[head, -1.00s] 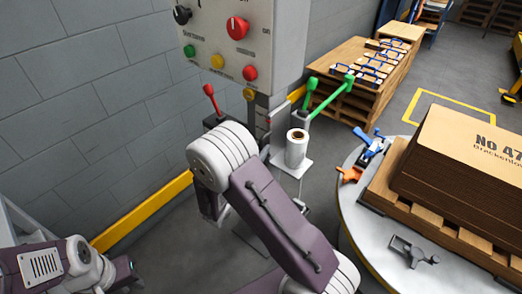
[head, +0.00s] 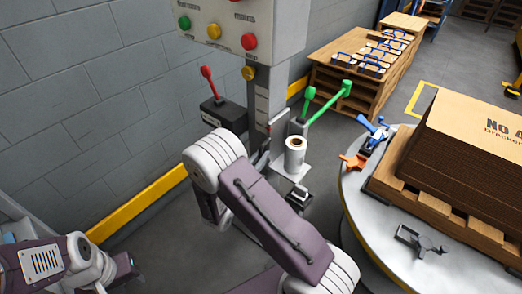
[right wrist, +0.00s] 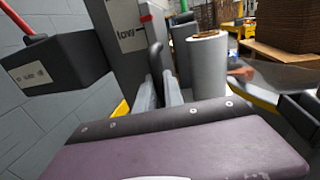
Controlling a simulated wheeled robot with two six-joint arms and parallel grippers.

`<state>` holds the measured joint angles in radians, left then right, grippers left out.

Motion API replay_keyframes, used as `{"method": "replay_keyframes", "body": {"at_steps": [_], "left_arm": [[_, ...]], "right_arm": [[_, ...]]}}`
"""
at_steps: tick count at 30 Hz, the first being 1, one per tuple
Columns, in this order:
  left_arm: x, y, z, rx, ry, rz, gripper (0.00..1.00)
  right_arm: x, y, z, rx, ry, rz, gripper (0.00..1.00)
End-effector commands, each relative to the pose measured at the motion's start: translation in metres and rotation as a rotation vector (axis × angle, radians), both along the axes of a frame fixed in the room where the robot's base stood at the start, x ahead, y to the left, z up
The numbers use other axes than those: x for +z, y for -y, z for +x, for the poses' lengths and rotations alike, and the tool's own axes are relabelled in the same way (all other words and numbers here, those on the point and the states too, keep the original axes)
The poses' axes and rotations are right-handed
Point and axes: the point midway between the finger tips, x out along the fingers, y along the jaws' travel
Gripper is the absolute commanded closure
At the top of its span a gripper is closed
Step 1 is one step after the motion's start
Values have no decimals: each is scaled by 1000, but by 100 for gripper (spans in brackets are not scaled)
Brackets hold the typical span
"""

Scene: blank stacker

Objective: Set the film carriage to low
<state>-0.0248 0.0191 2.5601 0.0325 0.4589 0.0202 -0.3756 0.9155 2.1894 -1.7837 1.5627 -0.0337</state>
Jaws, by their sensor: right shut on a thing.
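The film carriage (head: 290,170) is a light bracket beside the grey mast (head: 262,100), with a white film roll (head: 295,155) upright on it. The roll also shows in the right wrist view (right wrist: 208,65). There my right gripper (right wrist: 158,92) is shut on the carriage's dark upright handle (right wrist: 155,58). In the head view my right arm hides most of that grip. The scale label (right wrist: 128,28) reads "low" with a line under it. A small red mark (right wrist: 146,18) sits a little above that line. My left gripper (head: 128,268) is at the lower left, far from the carriage; its fingers are unclear.
A black box (head: 222,113) with a red lever stands left of the mast. The control panel (head: 245,28) is above. A round turntable (head: 370,205) with a loaded pallet is at the right.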

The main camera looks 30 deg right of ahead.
Motion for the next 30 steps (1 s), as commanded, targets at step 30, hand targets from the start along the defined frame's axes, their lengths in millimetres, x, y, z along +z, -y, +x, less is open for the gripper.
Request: {"method": "replay_keyframes", "body": {"at_steps": [30], "left_arm": [[3, 0, 0, 0, 0, 0, 64]], "right_arm": [[-12, -20, -12, 6, -3, 1, 66]]}}
